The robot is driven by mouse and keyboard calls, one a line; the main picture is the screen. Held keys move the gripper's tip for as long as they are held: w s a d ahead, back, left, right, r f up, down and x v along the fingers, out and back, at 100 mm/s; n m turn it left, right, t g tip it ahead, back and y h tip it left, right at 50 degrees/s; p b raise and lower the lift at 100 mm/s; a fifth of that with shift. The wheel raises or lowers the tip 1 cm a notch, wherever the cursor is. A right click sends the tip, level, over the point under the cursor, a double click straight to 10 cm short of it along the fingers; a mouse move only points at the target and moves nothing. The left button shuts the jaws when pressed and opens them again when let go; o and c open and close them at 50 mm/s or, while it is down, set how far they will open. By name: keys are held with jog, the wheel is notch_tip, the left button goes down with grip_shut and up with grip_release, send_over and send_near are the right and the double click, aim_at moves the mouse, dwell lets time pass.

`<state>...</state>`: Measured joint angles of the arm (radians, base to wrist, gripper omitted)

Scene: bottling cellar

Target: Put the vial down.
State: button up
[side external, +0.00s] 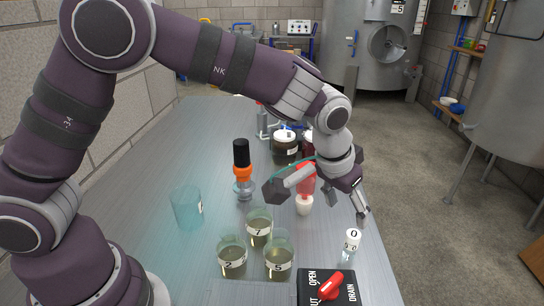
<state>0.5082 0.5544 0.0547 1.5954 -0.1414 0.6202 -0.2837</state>
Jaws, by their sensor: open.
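A small clear vial (347,255) with a white cap marked 0 stands upright near the table's right edge, just behind the valve box. My gripper (318,202) is open, its fingers spread wide above the table. Its right fingertip is above and slightly behind the vial in the picture, and a gap shows between them. A red and white object (304,203) shows between the fingers; I cannot tell whether it touches them. Nothing is clearly held.
Several labelled glasses of liquid (232,258) stand left of the vial. An empty blue-tinted glass (187,208), an orange and black tool (242,168) and a dark jar (284,148) stand farther off. A black valve box (345,294) with a red lever is at the front.

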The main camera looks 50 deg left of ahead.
jog(key=s+a+r, duration=0.5)
jog(key=a+r, duration=0.2)
jog(key=s+a+r+n+t, duration=0.1)
jog(key=s+a, duration=0.5)
jog(key=s, duration=0.5)
jog(key=shift+s+r, duration=0.25)
jog(key=shift+s, duration=0.15)
